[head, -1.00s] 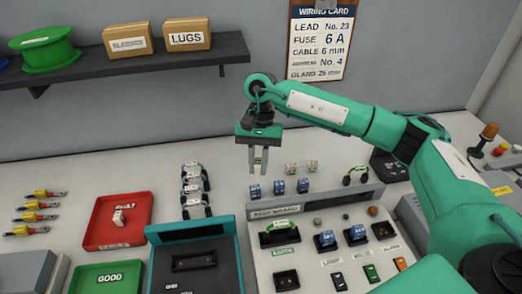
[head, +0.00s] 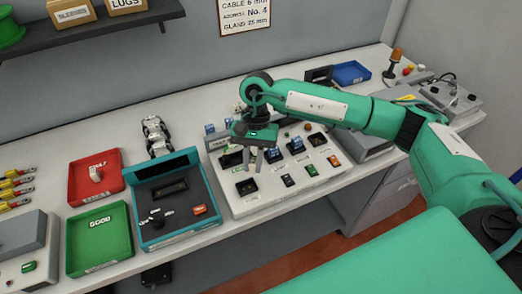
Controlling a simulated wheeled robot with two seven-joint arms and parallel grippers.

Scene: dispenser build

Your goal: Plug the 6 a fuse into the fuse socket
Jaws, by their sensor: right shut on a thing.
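My right gripper (head: 257,160) is over the left part of the sloped test board (head: 230,206), with its fingers pointing down. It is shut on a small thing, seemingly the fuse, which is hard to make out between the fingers. A black socket (head: 247,187) sits at the front left of the board, just below and near the fingertips; its label is too small to read. I cannot tell whether the held piece touches the board. My left gripper is not in view.
Other board fittings include a blue block (head: 297,146) and a black socket (head: 317,139). A teal-framed tester (head: 208,221) stands to the left, then a green tray (head: 128,252) and a red tray (head: 73,188). Small blue blocks (head: 209,129) stand behind the board.

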